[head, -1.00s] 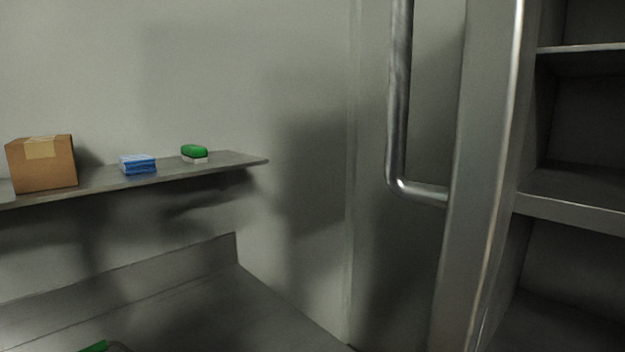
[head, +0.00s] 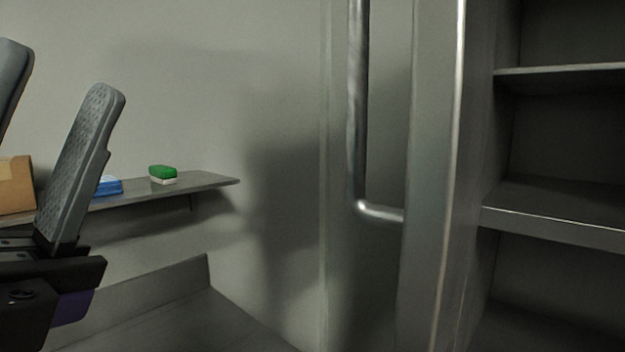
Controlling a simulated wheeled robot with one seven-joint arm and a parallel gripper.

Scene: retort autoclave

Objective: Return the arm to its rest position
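My gripper (head: 50,105) shows at the left edge of the head view. Its two grey ribbed fingers point up and stand apart, with nothing visible between them. The left finger is partly cut off by the picture edge. The gripper is in front of the wall shelf and hides part of it. The rest of my arm is out of view.
A wall shelf (head: 212,181) holds a cardboard box (head: 15,186), a blue pack (head: 110,186) and a green-and-white sponge (head: 162,174). A steel counter (head: 190,320) lies below. A door with a long bar handle (head: 357,110) and an open shelf unit (head: 560,212) stand right.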

